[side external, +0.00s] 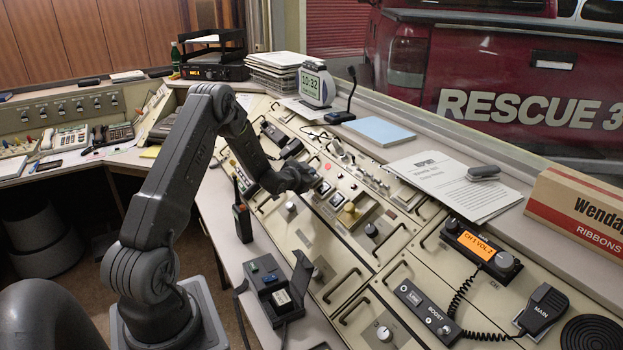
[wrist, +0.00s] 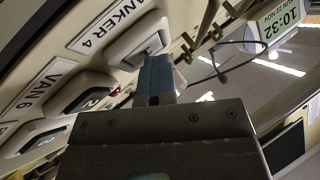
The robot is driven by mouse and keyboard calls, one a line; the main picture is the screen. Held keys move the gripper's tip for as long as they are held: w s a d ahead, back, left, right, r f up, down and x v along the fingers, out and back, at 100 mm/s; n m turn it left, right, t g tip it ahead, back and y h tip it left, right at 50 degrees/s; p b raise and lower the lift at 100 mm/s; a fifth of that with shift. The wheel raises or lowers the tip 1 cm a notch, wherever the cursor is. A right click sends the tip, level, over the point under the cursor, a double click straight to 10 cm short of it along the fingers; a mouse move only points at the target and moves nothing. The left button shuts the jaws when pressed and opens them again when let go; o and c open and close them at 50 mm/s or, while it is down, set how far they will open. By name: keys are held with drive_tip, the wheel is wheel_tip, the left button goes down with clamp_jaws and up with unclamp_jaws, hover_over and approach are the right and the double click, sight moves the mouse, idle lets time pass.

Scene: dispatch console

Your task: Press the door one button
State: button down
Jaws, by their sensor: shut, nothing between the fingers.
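My gripper (side external: 310,177) is shut and empty, over the middle of the sloping console beside a row of square push buttons (side external: 323,188). In the wrist view its closed fingers (wrist: 156,72) point at the panel. A button in a pale raised frame (wrist: 140,40) under the label "TANKER 4" is just beyond the fingertips and partly covered by them. A second framed button (wrist: 88,95) is by the label "VAN 6". I cannot tell whether the fingertips touch the panel. No label reading door one is legible in either view.
A handheld radio (side external: 241,215) and an open black box (side external: 275,285) stand nearer me. A clock (side external: 317,85), microphone (side external: 343,112) and papers (side external: 450,182) occupy the back ledge. Metal handles (side external: 355,308) stick up from the panels.

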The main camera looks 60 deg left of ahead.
drive_tip(key=shift+s, duration=0.1)
drive_tip(key=shift+s+r, duration=0.5)
drive_tip(key=shift+r, duration=0.15)
drive_tip(key=shift+s+r, duration=0.45)
drive_tip(key=shift+r, duration=0.25)
drive_tip(key=shift+s+r, duration=0.45)
drive_tip(key=shift+r, duration=0.3)
drive_tip(key=shift+s+r, duration=0.45)
drive_tip(key=shift+r, duration=0.25)
wheel_tip(320, 180, up, 8)
